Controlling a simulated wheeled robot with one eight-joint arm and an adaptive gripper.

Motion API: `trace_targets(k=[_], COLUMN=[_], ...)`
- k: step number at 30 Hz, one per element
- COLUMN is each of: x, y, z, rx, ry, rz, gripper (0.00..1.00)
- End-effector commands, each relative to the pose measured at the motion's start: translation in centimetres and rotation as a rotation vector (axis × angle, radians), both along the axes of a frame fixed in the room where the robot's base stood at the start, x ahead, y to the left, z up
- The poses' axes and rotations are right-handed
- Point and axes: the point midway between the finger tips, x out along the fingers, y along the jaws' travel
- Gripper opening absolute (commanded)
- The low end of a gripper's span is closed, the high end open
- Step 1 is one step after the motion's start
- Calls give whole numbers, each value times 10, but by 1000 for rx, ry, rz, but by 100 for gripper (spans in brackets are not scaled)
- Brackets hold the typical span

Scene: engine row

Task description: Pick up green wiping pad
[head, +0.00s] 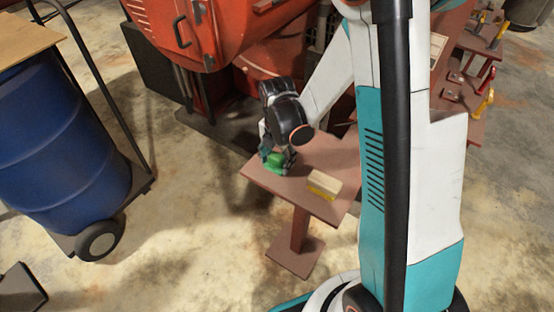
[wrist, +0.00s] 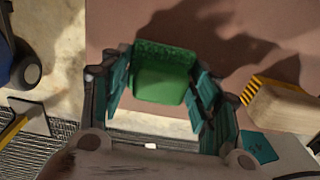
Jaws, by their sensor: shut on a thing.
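The green wiping pad (head: 274,161) is at the left corner of a small brown table (head: 318,206) in the head view. My gripper (head: 272,150) reaches down over it from above. In the wrist view the pad (wrist: 162,78) sits between the two teal-padded fingers of my gripper (wrist: 160,90), which are shut on it. The pad looks to be at or just above the tabletop; I cannot tell whether it touches.
A blue barrel (head: 65,140) on a wheeled cart stands left. Red machinery (head: 200,30) stands behind. Open floor lies in front.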

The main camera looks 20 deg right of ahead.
Motion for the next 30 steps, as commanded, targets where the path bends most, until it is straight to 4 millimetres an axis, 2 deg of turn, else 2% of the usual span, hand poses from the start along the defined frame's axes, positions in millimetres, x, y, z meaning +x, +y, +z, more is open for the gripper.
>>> trace_targets(k=[5, 8, 21, 25, 30], x=[0, -1, -1, 0, 0], y=[0, 0, 0, 0, 0], z=[19, 37, 153, 176, 193], rx=[0, 0, 0, 0, 0], ry=[0, 0, 0, 0, 0], rz=[0, 0, 0, 0, 0], gripper=[32, 32, 32, 32, 32])
